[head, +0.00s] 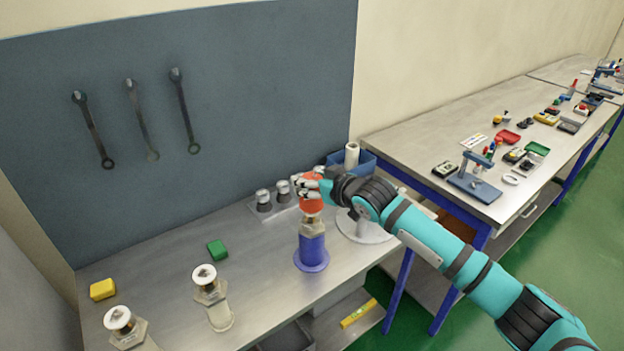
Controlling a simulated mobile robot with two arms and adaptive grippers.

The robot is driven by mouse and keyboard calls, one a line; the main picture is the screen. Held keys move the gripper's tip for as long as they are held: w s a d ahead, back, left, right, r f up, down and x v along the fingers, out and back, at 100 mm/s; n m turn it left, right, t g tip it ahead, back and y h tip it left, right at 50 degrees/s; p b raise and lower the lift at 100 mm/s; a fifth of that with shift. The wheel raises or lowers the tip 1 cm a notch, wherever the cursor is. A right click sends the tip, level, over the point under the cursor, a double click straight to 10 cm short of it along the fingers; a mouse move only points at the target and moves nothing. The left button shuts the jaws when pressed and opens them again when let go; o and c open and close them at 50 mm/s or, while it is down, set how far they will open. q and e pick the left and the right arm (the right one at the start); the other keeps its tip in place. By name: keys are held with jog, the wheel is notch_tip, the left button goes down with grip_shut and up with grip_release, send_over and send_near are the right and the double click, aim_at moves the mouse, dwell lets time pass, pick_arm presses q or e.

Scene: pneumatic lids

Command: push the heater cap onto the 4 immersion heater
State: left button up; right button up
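An orange-red heater cap (311,206) sits at the top of an immersion heater with a metal hex body (313,226) and a blue flanged lower part (313,251). The heater stands upright on the metal bench. My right gripper (308,188) reaches in from the right, its fingers at the top of the cap and partly covering it. I cannot tell whether the fingers grip the cap or only touch it, nor how deeply the cap is seated. More orange-red (313,176) shows behind the fingers. My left gripper is out of view.
Two uncapped heaters, one in the middle (210,286) and one at front left (126,325), stand on the bench (175,258). A green block (217,250), yellow block (103,289), grey-capped fittings (263,201) and a blue bin (367,166) are nearby. Wrenches (138,120) hang behind.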

aim_at(319, 206)
jog(key=shift+p, duration=0.45)
dwell(1.0)
jog(key=shift+f+b, duration=2.05)
jog(key=shift+f, duration=1.5)
jog(key=o, duration=1.2)
jog(key=shift+s+d, duration=0.1)
jog(key=shift+d, duration=0.05)
jog(key=v, duration=1.1)
jog(key=shift+s+d+r, duration=0.2)
jog(key=shift+s+r, duration=0.05)
